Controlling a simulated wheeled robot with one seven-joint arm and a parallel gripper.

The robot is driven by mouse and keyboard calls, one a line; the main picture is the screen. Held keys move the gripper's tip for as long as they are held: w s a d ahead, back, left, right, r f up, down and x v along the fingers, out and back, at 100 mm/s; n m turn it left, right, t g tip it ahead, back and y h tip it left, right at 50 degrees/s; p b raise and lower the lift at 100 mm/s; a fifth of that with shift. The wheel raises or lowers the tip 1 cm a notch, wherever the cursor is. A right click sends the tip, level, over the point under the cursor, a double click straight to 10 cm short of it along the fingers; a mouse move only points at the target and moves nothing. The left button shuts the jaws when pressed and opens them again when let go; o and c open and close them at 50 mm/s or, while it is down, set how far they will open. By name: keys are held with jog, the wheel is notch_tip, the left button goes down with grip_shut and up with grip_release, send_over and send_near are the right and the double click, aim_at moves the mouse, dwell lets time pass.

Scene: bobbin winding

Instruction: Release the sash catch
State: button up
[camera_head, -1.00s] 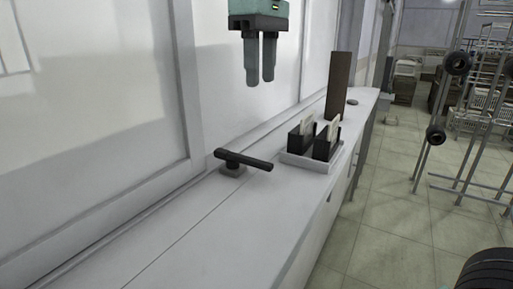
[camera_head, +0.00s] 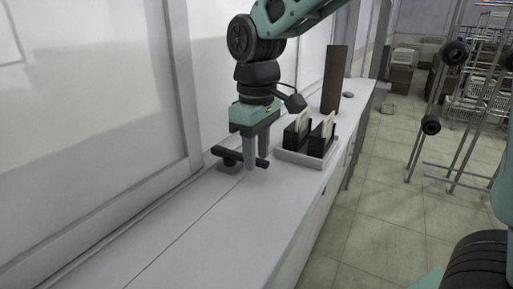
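The sash catch is a dark bar handle (camera_head: 225,152) on a small grey base (camera_head: 229,167), fixed on the white sill beside the window frame. My gripper (camera_head: 256,162) points straight down at the right part of the handle. Its two grey fingers reach down to handle height and overlap the bar in the picture, hiding part of it. A narrow gap shows between the fingers. I cannot tell whether they touch the bar or close on it.
A white tray (camera_head: 310,160) with dark holders and pale cards stands close to the right of my gripper. A tall brown block (camera_head: 334,80) and a small grey disc (camera_head: 348,95) are farther back. The near sill is clear. Metal racks stand on the floor at right.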

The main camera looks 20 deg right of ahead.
grip_shut()
